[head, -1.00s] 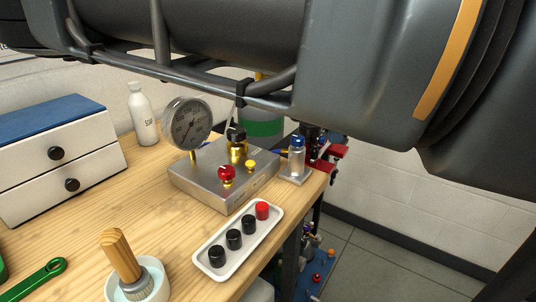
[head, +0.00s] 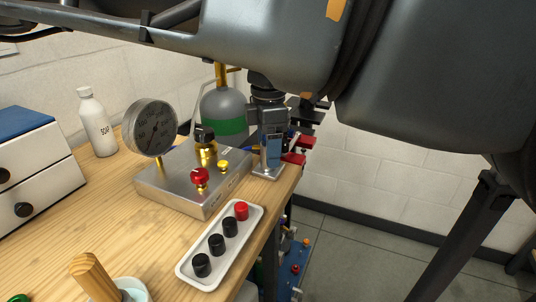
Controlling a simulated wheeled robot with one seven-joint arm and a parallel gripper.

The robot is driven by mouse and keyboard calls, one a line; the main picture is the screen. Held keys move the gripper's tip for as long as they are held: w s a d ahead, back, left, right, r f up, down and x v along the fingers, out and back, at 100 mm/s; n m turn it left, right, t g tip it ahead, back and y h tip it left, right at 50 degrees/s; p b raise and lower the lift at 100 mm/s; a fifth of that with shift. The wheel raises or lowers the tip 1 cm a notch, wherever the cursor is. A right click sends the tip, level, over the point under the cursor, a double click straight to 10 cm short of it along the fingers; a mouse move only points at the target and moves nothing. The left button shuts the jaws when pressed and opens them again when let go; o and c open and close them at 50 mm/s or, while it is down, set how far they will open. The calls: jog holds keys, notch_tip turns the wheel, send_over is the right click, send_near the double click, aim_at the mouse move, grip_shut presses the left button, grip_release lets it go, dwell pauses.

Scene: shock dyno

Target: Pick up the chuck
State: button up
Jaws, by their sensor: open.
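The chuck appears to be the brass fitting with a black top (head: 206,147), upright on the metal gauge block (head: 172,190) in the head view. A red knob and a small brass knob stand beside it on the block. My gripper (head: 270,160) points down to the right of the block, apart from the brass fitting. It is open, over the small metal stand at the table's right edge. It largely covers the blue-capped vial there; I cannot tell whether its fingers touch the vial.
A round gauge (head: 150,127) rises from the block's left side. A white tray (head: 188,273) with black and red caps lies in front. A grey-green cylinder (head: 224,112) stands behind. A soap bottle (head: 97,122) and drawer box (head: 38,172) are at left. My arm fills the upper right.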

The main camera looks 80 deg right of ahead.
jog(key=shift+c, duration=0.4)
grip_shut()
dwell(0.4)
jog(key=shift+r, duration=0.6)
notch_tip(320, 180, up, 3)
jog(key=shift+f, duration=0.1)
jog(key=s+d+r+p, duration=0.3)
jog(key=s+d+r, duration=0.1)
jog(key=s+r, duration=0.6)
jog(key=shift+s+d, duration=0.35)
jog(key=shift+d, duration=0.05)
